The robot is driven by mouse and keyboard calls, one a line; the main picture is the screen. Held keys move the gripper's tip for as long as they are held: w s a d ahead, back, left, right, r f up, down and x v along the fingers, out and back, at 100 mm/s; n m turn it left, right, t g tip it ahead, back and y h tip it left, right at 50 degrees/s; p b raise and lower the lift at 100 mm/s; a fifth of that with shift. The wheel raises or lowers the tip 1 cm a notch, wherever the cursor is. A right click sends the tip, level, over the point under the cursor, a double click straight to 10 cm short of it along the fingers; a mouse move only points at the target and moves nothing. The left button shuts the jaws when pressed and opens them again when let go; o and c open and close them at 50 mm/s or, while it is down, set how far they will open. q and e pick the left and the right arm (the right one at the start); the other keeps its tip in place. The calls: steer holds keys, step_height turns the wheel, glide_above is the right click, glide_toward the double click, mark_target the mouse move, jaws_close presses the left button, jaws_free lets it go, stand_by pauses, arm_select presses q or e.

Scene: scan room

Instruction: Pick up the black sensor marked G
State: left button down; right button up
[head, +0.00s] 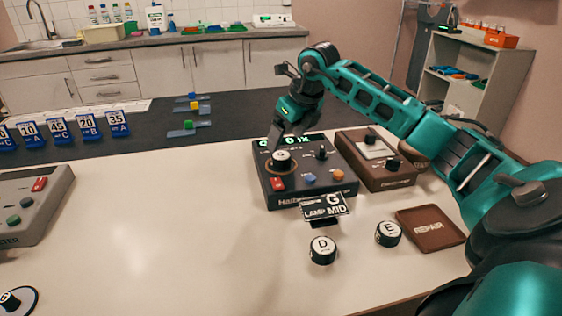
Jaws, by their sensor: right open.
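A black round sensor with a white top (281,159) sits in a brown ring on the dark grey device; its letter is too small to read. A small card reading "LAMP G MID" (325,207) stands at the device's front. Black sensors marked D (322,251) and E (388,234) stand upright on the white table in front. My right gripper (276,133) is open, pointing down, and appears just above and behind the sensor in the ring. It seems empty; its fingers are partly hidden by its own body. My left gripper is not in view.
The dark grey device (340,188) has buttons and a knob. A brown device (378,175) stands right of it, with a brown REPAIR tray (430,228) in front. A grey device (28,205) stands at the left. The white table's middle left is clear.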

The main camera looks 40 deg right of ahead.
mark_target(281, 155)
steer(key=x, duration=0.5)
steer(key=shift+s+a+f, duration=0.2)
steer(key=shift+s+f, duration=0.1)
steer(key=shift+r, duration=0.1)
steer(key=c, duration=1.3)
